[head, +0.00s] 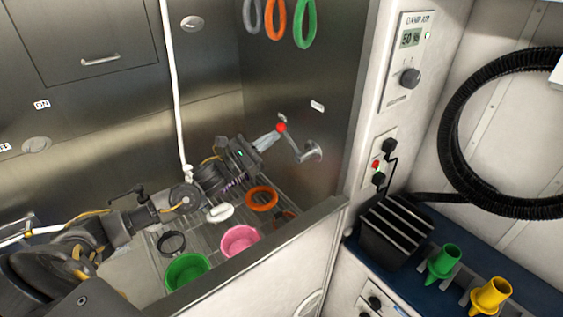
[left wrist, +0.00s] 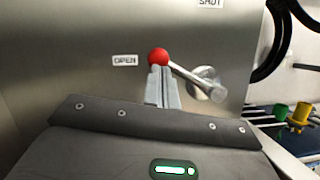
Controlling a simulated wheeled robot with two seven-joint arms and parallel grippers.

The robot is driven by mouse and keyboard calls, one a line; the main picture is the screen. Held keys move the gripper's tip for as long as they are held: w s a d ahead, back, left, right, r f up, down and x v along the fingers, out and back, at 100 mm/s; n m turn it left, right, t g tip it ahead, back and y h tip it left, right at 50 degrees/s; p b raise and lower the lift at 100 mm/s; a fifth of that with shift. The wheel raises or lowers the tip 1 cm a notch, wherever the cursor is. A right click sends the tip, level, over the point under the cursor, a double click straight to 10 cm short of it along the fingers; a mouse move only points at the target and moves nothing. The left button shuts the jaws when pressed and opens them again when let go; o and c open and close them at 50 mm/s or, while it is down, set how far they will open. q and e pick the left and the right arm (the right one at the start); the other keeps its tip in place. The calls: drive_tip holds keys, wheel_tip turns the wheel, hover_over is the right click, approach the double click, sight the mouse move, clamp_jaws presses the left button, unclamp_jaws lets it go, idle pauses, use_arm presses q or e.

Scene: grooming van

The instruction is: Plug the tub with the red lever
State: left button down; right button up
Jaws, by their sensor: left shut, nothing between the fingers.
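The red lever's ball (head: 281,127) tops a metal arm on a round pivot on the tub's steel end wall. In the left wrist view the ball (left wrist: 158,56) points up and left from the pivot, beside the label OPEN (left wrist: 125,60). The label SHUT (left wrist: 209,2) is above the pivot, cut by the frame edge. My left gripper (head: 275,134) is shut and empty, its fingertips (left wrist: 162,70) right at the ball's lower side. I cannot tell whether they touch it. The drain is not clearly visible. My right gripper is not in view.
On the tub's grated floor are a green bowl (head: 187,271), a pink bowl (head: 239,240), an orange ring (head: 262,198), a black ring (head: 171,242) and a white object (head: 220,212). Loops (head: 305,22) hang above. The tub's front rim (head: 270,259) runs below my arm.

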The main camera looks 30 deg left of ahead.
use_arm(q)
drive_tip(key=d+r+b, duration=0.1)
drive_tip(key=b, duration=0.1)
drive_tip(key=s+r+m+b, duration=0.1)
drive_tip(key=r+b, duration=0.1)
drive_tip(key=d+r+m+b, duration=0.1)
drive_tip(key=r+b, duration=0.1)
drive_tip(key=shift+s+d+h, duration=0.25)
drive_tip(key=shift+d+h, duration=0.05)
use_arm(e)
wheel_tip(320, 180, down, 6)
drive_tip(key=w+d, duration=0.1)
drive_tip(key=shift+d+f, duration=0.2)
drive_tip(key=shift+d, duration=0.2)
use_arm(q)
drive_tip(key=shift+r, duration=0.1)
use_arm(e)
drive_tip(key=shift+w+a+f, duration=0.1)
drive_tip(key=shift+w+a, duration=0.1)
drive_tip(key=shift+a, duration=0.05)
use_arm(q)
drive_tip(key=shift+d+r+b, duration=0.1)
drive_tip(key=shift+d+b, duration=0.05)
drive_tip(key=shift+b, duration=0.3)
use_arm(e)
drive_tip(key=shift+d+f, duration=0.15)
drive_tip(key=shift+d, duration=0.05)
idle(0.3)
